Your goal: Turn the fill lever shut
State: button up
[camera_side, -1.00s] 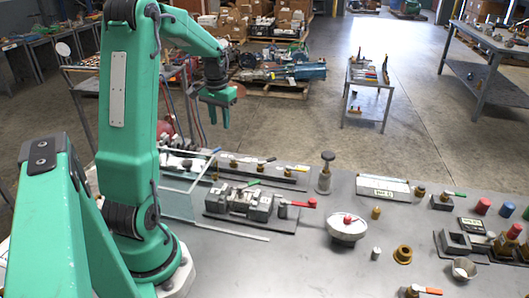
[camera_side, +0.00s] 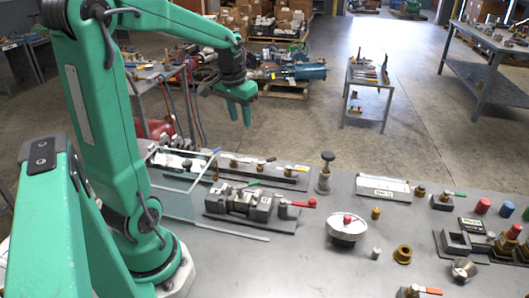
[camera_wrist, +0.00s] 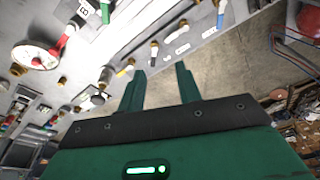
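Several lever valves stand on the bench, and I cannot tell which is the fill lever because the labels are too small to read. A red-handled lever (camera_side: 303,203) sits by a grey clamp-like fixture (camera_side: 240,201). An orange-handled lever (camera_side: 428,291) is at the front edge. My gripper (camera_side: 240,113) hangs in the air above and beyond the rail. In the wrist view its two fingers (camera_wrist: 160,72) are apart with nothing between them.
A clear panel (camera_side: 172,199) stands left of the fixture. More valves and fittings crowd the right side. The bench front centre is bare.

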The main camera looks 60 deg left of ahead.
jog(key=s+d+r+t, duration=0.1)
jog(key=d, duration=0.4)
jog(key=s+d+r+m+t, duration=0.1)
jog(key=s+d+r, duration=0.1)
jog(key=d, duration=0.4)
jog(key=shift+s+d+m, duration=0.25)
jog(key=shift+s+m, duration=0.05)
jog(key=shift+r, duration=0.1)
jog(key=a+f+g, duration=0.1)
jog(key=a+f, duration=0.3)
jog(key=a, duration=0.5)
jog(key=w+a+f+g, duration=0.1)
jog(key=a+f, duration=0.3)
jog(key=a, duration=0.4)
jog(key=a+f+n+g+h, duration=0.1)
jog(key=a+f, duration=0.3)
jog(key=a, duration=0.5)
jog(key=shift+w+a+g, duration=0.2)
jog(key=shift+a+g, duration=0.15)
jog(key=shift+g, duration=0.05)
jog(key=shift+f, duration=0.3)
